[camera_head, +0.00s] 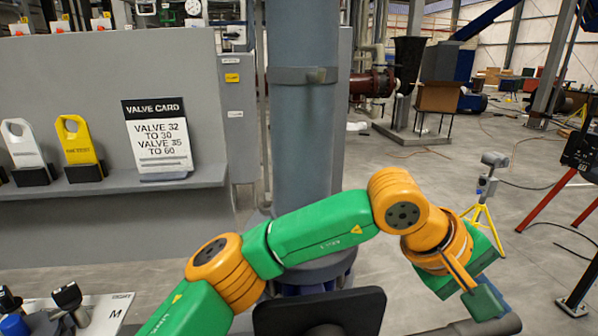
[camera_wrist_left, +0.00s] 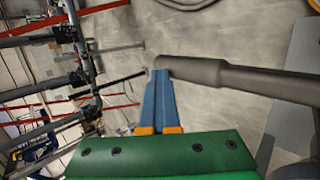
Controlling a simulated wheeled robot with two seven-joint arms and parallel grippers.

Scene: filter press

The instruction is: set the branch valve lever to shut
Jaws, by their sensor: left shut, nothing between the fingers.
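A dark grey rounded bar with a thicker end (camera_head: 500,326) shows at the bottom right of the head view, and in the left wrist view (camera_wrist_left: 235,77) it runs in from the right. It looks like the branch valve lever, but its pivot and any shut mark are not clear. My left gripper (camera_head: 484,302) is shut and empty, just above the bar in the head view. In the left wrist view its closed blue fingertips (camera_wrist_left: 160,76) are at the bar's left end; I cannot tell whether they touch. My right gripper is not in view.
A blue-grey column (camera_head: 305,130) stands in the middle. A grey shelf (camera_head: 110,189) at left holds a valve card (camera_head: 158,138), a yellow tag (camera_head: 78,140) and a white tag (camera_head: 22,142). A yellow tripod (camera_head: 488,215) stands right. The floor between column and tripod is mostly open.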

